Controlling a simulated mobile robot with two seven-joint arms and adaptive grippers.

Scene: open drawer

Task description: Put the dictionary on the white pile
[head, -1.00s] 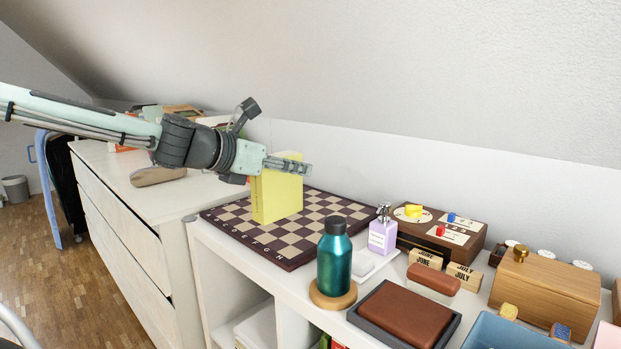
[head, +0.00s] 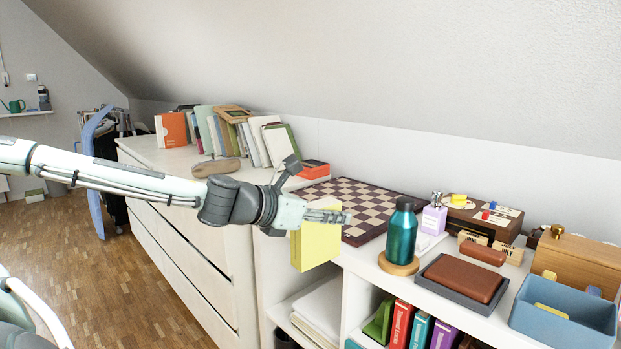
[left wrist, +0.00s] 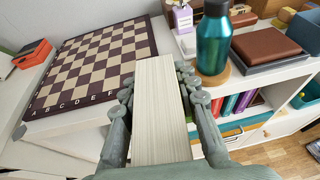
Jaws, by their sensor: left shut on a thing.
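The dictionary, a yellow book (head: 316,246), is held upright in my left gripper (head: 332,216). It hangs in front of the shelf unit, clear of the top. In the left wrist view the pale page edges of the dictionary (left wrist: 158,115) fill the space between the two fingers of the left gripper (left wrist: 157,88), which are shut on it. A white pile (head: 318,312) lies in the left lower compartment of the shelf, below the dictionary and a little to the right. My right gripper is not in view.
A chessboard (head: 372,203) lies on the shelf top behind the dictionary. A teal bottle (head: 402,236) stands on a round coaster to the right, with a purple dispenser (head: 434,216) behind it. Coloured books (head: 420,328) stand in the compartment to the right.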

